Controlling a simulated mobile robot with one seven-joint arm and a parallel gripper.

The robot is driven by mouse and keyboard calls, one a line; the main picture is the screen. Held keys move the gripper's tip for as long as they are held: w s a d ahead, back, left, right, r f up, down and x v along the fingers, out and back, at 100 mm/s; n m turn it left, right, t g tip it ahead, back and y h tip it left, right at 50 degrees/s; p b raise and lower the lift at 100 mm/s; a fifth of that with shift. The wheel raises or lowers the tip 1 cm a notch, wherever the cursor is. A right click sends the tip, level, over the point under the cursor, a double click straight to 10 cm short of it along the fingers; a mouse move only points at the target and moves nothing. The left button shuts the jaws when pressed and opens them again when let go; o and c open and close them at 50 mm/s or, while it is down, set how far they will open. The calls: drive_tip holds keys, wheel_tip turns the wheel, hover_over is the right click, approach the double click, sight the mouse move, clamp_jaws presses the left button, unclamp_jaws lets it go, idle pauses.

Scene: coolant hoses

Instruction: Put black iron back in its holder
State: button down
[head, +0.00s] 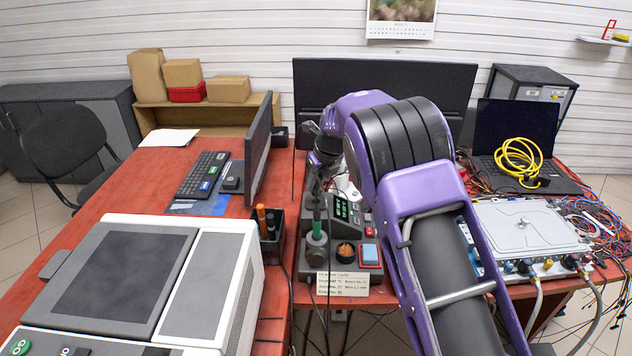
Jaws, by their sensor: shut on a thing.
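My gripper (316,182) is above the soldering area at the middle of the red bench, pointing down and partly hidden by my own wrist. It is shut on a thin dark thing, which looks like the black iron; its outline is hard to make out. Just below it, a green-handled iron (317,222) stands upright in a grey round holder (316,248). I cannot tell whether the held iron touches the holder. A second, empty holder cannot be clearly made out.
Behind stands a soldering station (342,209) with green digits. A brass-wool cup (345,250) and a blue sponge (370,253) sit beside the holder. A monitor (260,150) and pen box (268,240) are left. Cables and a grey instrument box (525,228) crowd the right.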

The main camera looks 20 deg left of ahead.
drive_tip(key=shift+f, duration=1.1)
idle(0.4)
drive_tip(key=shift+c, duration=0.4)
unclamp_jaws()
drive_tip(key=shift+p+v, duration=1)
drive_tip(key=shift+v, duration=1.7)
drive_tip(key=shift+w, duration=0.1)
